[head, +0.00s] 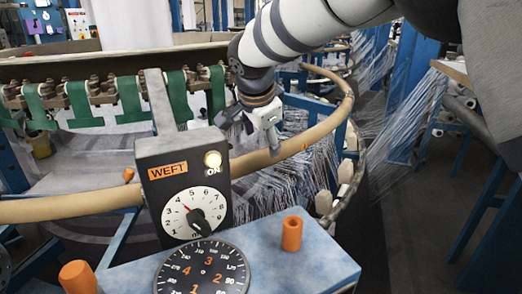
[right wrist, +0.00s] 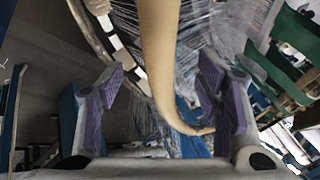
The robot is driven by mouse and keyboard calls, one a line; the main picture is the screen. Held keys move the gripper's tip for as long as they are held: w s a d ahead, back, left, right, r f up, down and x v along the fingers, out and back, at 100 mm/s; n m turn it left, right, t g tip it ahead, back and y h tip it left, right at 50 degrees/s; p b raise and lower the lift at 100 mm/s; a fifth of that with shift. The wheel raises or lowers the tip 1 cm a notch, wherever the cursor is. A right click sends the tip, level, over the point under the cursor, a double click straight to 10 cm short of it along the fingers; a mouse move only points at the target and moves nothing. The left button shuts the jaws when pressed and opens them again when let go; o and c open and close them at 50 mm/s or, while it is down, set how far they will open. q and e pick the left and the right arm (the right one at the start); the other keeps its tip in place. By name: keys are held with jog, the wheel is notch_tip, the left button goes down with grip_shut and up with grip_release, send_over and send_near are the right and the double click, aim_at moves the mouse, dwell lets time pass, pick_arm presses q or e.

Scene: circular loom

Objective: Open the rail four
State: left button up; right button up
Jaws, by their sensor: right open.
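A tan curved rail (head: 318,132) rings the loom. Its front left part runs behind the weft box, and its right part bends away toward the back. A small orange mark shows on the right part, but I cannot read a number there. My right gripper (head: 252,132) is over the rail just right of the weft box. In the right wrist view, my right gripper (right wrist: 162,78) is open, with purple pads on either side of the rail (right wrist: 160,40). Neither pad visibly presses on it. My left gripper is out of view.
The black weft box (head: 152,205) with a dial and lit lamp stands close left of my right gripper. A blue panel (head: 320,262) with orange pegs and a round gauge (head: 203,268) is in front. Green straps (head: 130,97) and white threads (head: 285,180) lie around the rail.

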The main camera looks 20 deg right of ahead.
aim_at(265, 151)
jog(key=x, duration=0.7)
jog(key=shift+s+b, duration=0.15)
jog(key=shift+b, duration=0.2)
jog(key=shift+w+d+f, duration=0.1)
jog(key=shift+w+f, duration=0.2)
jog(key=shift+w, duration=0.05)
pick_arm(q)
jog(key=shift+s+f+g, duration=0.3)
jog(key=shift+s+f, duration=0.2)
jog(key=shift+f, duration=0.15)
pick_arm(e)
jog(key=shift+c, duration=0.3)
